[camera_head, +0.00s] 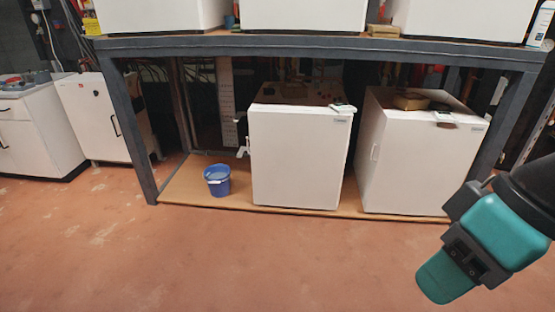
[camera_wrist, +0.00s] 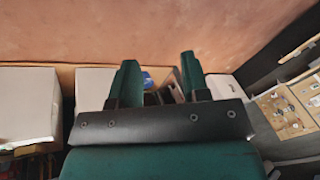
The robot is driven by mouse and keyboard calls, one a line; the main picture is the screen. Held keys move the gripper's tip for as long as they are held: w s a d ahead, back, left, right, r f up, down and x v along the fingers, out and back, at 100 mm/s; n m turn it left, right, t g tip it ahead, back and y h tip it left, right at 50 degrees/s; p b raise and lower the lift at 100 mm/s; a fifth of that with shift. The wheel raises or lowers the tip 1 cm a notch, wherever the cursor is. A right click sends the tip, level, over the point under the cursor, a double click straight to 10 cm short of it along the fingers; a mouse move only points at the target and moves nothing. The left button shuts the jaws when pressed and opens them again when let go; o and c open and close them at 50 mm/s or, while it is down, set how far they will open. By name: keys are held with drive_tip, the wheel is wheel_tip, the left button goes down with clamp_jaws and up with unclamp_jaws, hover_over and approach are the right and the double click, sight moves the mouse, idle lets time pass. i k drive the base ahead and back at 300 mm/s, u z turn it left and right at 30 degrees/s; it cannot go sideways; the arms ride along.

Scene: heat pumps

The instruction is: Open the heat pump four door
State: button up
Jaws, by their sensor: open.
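Two white heat-pump cabinets stand on the lower shelf in the head view, a middle one (camera_head: 300,158) and a right one (camera_head: 418,165). Their fronts look shut. I cannot read any number, so I cannot tell which is number four.
A blue bucket (camera_head: 217,180) stands left of the middle cabinet. A dark metal frame (camera_head: 130,135) surrounds the shelf, with more white units (camera_head: 300,14) above. A white cabinet (camera_head: 98,115) with a dark handle stands at left. The reddish floor (camera_head: 250,260) in front is clear.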

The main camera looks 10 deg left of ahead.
sight(297, 161)
drive_tip(key=k, duration=0.65)
drive_tip(key=u, duration=0.65)
drive_tip(key=i, duration=0.75)
drive_tip(key=u, duration=1.05)
drive_tip(key=i, duration=1.1)
drive_tip(key=u, duration=0.35)
drive_tip(key=i, duration=1.35)
drive_tip(key=z, duration=0.6)
drive_tip(key=i, duration=0.7)
drive_tip(key=z, duration=1.4)
drive_tip(key=i, duration=0.7)
drive_tip(key=z, duration=0.65)
